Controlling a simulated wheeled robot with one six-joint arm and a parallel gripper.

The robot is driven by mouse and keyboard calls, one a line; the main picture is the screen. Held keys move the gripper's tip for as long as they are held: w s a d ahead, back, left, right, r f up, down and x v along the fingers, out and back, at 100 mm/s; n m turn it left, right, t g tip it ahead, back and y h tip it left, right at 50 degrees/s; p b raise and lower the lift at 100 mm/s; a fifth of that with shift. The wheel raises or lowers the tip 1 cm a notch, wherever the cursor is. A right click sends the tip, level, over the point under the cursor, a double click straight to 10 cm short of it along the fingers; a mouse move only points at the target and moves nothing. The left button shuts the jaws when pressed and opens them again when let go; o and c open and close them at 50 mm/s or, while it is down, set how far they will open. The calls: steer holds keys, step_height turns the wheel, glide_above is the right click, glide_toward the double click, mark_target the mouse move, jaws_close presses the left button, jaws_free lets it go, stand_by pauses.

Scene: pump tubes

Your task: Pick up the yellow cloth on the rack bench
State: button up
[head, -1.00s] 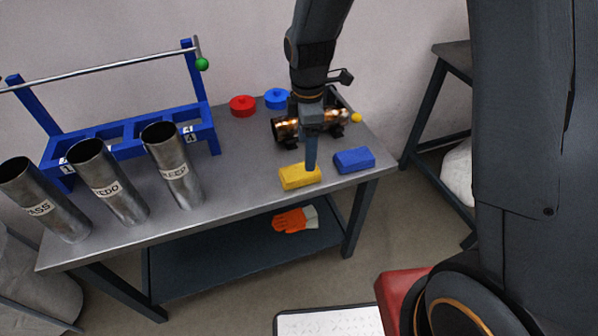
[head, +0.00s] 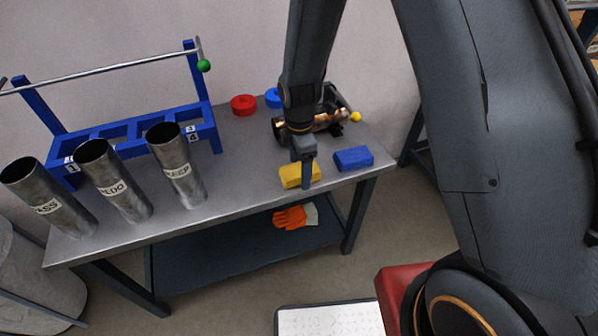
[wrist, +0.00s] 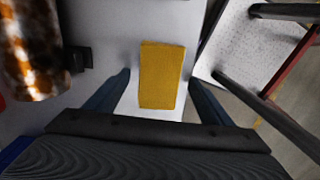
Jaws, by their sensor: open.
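The yellow cloth (head: 290,176) is a small folded block lying on the grey metal bench top near its front edge. In the wrist view the yellow cloth (wrist: 161,75) lies ahead of and between the two fingers, with a gap on each side. My gripper (wrist: 160,92) is open and empty. In the head view my gripper (head: 305,183) is at the cloth, and a finger covers part of it. The head view does not show whether the fingers touch it.
A blue folded cloth (head: 353,158) lies just right of the yellow one. A copper-coloured cylinder (head: 328,122) is behind. Three metal tubes (head: 177,168) stand left by a blue rack (head: 130,133). Red (head: 243,105) and blue (head: 272,98) discs sit at the back. Orange gloves (head: 295,217) lie on the lower shelf.

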steer(key=c, duration=1.2)
steer(key=shift+o, duration=0.2)
steer(key=shift+r, duration=0.1)
step_height(320, 180, up, 10)
steer(key=b, duration=0.1)
steer(key=o, duration=0.5)
steer(key=c, duration=0.4)
